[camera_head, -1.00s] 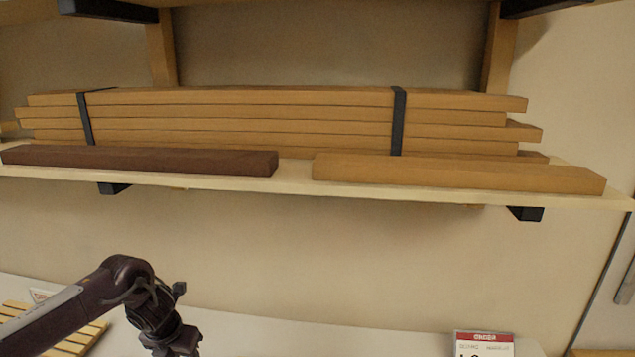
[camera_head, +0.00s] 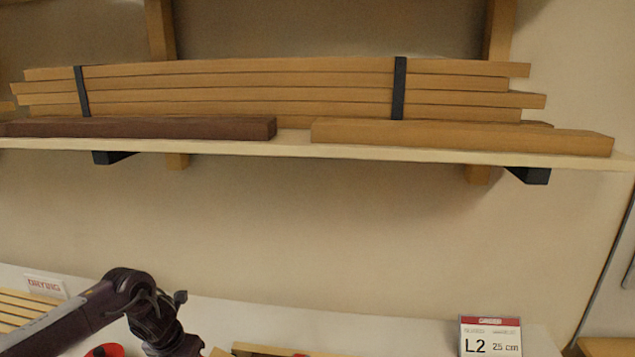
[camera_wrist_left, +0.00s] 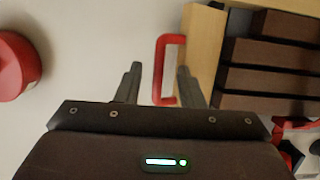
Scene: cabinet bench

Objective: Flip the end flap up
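No end flap can be made out for certain. In the left wrist view a red U-shaped handle (camera_wrist_left: 160,70) stands out from the side of a light wooden box or frame (camera_wrist_left: 204,48). My left gripper (camera_wrist_left: 158,67) is open, with one finger on each side of the handle's outer bar; I cannot tell whether either touches it. In the head view my left arm comes in at the lower left, and its gripper is cut off by the bottom edge. My right gripper is in neither current view.
Dark brown bars (camera_wrist_left: 270,55) lie beside the light wood. A red round object (camera_wrist_left: 15,68) is at the left. In the head view a shelf (camera_head: 400,152) holds strapped boards (camera_head: 240,85). An "L2 25 cm" card (camera_head: 490,337) stands on the white bench.

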